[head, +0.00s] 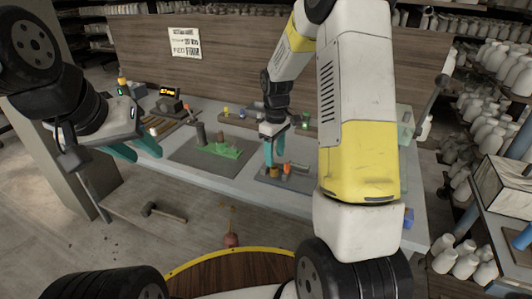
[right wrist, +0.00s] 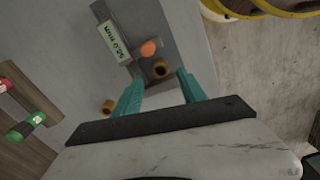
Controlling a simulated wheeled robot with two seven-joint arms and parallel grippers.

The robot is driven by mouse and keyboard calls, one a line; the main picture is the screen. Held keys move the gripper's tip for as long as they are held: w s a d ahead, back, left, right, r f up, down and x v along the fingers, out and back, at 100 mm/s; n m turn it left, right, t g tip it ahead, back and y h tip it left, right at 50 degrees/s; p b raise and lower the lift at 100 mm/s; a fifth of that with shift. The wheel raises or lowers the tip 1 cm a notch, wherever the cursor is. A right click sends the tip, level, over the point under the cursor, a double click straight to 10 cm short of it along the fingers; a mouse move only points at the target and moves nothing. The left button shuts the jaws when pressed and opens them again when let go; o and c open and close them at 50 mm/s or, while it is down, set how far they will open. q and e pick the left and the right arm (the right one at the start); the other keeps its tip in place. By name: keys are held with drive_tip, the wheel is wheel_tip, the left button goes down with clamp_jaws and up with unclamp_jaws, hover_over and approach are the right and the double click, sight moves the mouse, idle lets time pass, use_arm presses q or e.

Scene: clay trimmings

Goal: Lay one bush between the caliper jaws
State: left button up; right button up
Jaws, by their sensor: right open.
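My right gripper (head: 274,160) points down over the right part of the table. In the right wrist view its two teal fingers (right wrist: 160,79) are apart. A brass-coloured bush (right wrist: 160,69) with a dark bore shows between and just beyond the fingertips; I cannot tell whether they touch it. A second brass-coloured bush (right wrist: 108,107) lies left of the fingers. A dark grey device with a pale lettered label (right wrist: 115,42) looks like the caliper; its jaws are not clear. An orange-topped peg (right wrist: 150,48) stands beside the bush.
A grey mat (head: 180,155) with green pieces (head: 222,150) lies mid-table. A device with an orange display (head: 168,91) stands at the back left. Red and green capped items (right wrist: 38,118) lie on a wooden strip. A hammer (head: 160,211) lies below the table.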

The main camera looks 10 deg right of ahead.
drive_tip(key=s+r+m+t+y, duration=0.1)
drive_tip(key=s+r+m+t, duration=0.1)
drive_tip(key=s+r, duration=0.6)
drive_tip(key=s+r+m+t, duration=0.15)
drive_tip(key=s+r, duration=0.25)
drive_tip(key=r, duration=0.8)
drive_tip(key=s+a+r+m+t, duration=0.1)
drive_tip(key=s+m, duration=0.1)
drive_tip(key=s, duration=0.4)
drive_tip(key=s+a+r+m+t+y, duration=0.1)
drive_tip(key=s+m, duration=0.2)
drive_tip(key=s, duration=0.3)
drive_tip(key=shift+s+t, duration=0.2)
drive_tip(key=shift+t, duration=0.15)
